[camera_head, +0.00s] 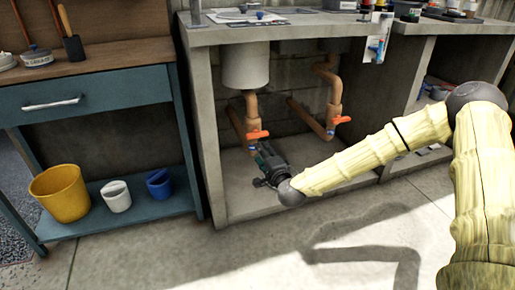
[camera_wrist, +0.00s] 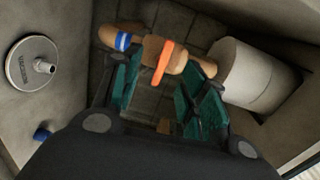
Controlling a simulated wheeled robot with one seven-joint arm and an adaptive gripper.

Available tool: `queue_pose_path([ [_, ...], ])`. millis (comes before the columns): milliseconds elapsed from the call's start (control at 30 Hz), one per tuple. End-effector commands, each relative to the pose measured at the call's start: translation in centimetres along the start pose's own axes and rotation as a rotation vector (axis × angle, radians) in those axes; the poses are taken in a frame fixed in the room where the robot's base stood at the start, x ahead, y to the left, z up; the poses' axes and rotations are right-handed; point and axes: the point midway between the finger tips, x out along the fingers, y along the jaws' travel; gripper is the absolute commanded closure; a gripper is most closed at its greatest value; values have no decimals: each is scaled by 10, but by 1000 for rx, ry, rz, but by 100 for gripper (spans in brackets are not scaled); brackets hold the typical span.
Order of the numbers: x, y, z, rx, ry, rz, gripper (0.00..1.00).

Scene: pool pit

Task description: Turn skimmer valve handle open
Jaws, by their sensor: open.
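Two orange valve handles show on tan pipes under the concrete counter: the left handle (camera_head: 257,134) below the white cylinder (camera_head: 246,66), and the right handle (camera_head: 342,120). My gripper (camera_head: 265,157) is just below and in front of the left one. In the wrist view the orange handle (camera_wrist: 162,63) lies across the gap between the green-padded fingers of my gripper (camera_wrist: 165,92). The fingers are apart, one on each side of it. I cannot tell whether either finger touches the handle. The pipe there has a blue band (camera_wrist: 123,41).
The counter's left wall (camera_head: 205,130) stands close beside my gripper. A blue workbench (camera_head: 90,101) with a yellow bucket (camera_head: 60,193) and two small pots is to the left. The floor (camera_head: 150,255) in front is clear. A round labelled disc (camera_wrist: 27,75) shows in the wrist view.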

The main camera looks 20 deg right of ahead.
Motion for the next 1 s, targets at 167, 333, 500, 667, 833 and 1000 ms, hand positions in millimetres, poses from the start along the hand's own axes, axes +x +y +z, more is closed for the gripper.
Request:
queue_pose_path([
  [167,8,0,-17,35,33,-47,57],
  [333,15,-4,-20,43,40,-59,57],
  [500,34,-3,-20,42,39,-60,57],
  [667,60,-3,-22,42,40,-60,57],
  [833,87,-5,-23,42,40,-58,57],
  [1000,106,-7,-23,42,39,-58,57],
])
